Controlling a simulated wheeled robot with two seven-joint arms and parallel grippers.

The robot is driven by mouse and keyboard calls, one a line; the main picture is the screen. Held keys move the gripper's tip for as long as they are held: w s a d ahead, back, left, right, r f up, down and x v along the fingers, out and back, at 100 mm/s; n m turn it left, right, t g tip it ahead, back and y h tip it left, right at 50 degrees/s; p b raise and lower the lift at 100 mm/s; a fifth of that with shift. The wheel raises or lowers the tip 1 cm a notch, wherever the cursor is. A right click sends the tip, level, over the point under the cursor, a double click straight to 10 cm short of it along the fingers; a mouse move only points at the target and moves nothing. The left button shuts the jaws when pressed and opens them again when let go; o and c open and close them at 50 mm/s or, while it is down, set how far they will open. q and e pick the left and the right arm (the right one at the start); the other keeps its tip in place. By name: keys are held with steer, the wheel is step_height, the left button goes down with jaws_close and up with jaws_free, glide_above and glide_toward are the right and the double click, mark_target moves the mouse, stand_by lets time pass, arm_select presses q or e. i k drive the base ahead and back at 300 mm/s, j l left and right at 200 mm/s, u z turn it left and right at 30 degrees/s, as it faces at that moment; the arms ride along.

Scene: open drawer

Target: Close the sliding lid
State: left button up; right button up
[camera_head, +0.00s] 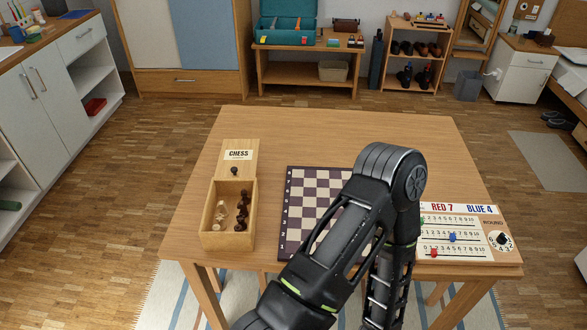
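A wooden chess box (228,242) stands on the left part of the table. Its sliding lid (239,168), with a white CHESS label and a dark knob, is slid back toward the far side, so the near part of the box is open. Light and dark chess pieces (242,210) lie inside. One of my arms rises from the bottom edge, bends over the chessboard and runs back down out of the picture. Neither of my grippers shows.
The wooden table (330,125) carries a chessboard (305,195) in the middle, partly hidden by my arm. A white score board (462,238) with sliders and a dial lies at the right. The table behind the chessboard is clear.

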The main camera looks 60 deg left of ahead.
mark_target(237, 158)
steer(key=u, duration=2.35)
steer(key=k+j+z, duration=0.15)
steer(key=j+z, duration=0.25)
steer(key=l, duration=0.1)
